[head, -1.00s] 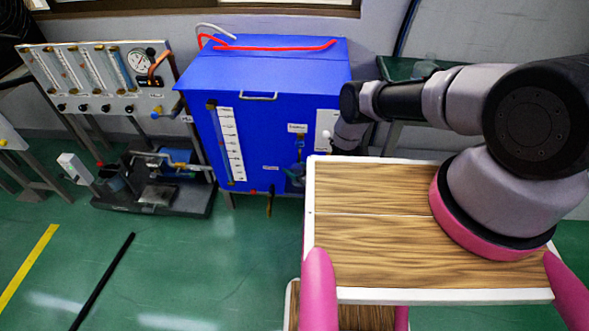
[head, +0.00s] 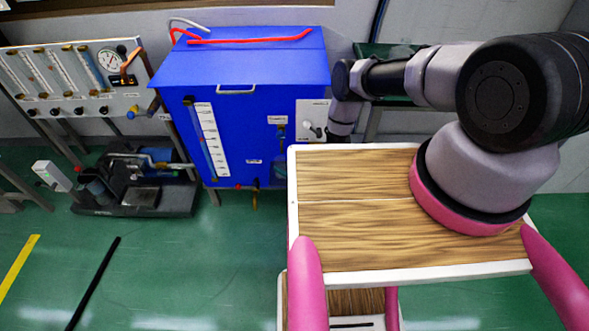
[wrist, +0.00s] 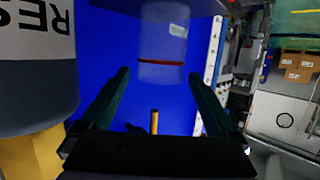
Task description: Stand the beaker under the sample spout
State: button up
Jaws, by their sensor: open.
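In the wrist view a clear cylinder with a red band and a pale label (wrist: 163,55), which looks like the beaker, is ahead of my gripper (wrist: 160,75). The gripper's two dark fingers are apart and empty; I cannot tell whether the cylinder's end reaches between the tips. A thin brass rod (wrist: 155,122), possibly the sample spout, shows between the fingers. The big blue tank (head: 240,70) fills the background there. In the head view the gripper and beaker are hidden behind my wood-topped deck and arm.
At the wrist view's left, a large dark cylinder with a white lettered label (wrist: 35,35) is close to the finger.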

jog(key=v, duration=0.6)
dwell(0.3)
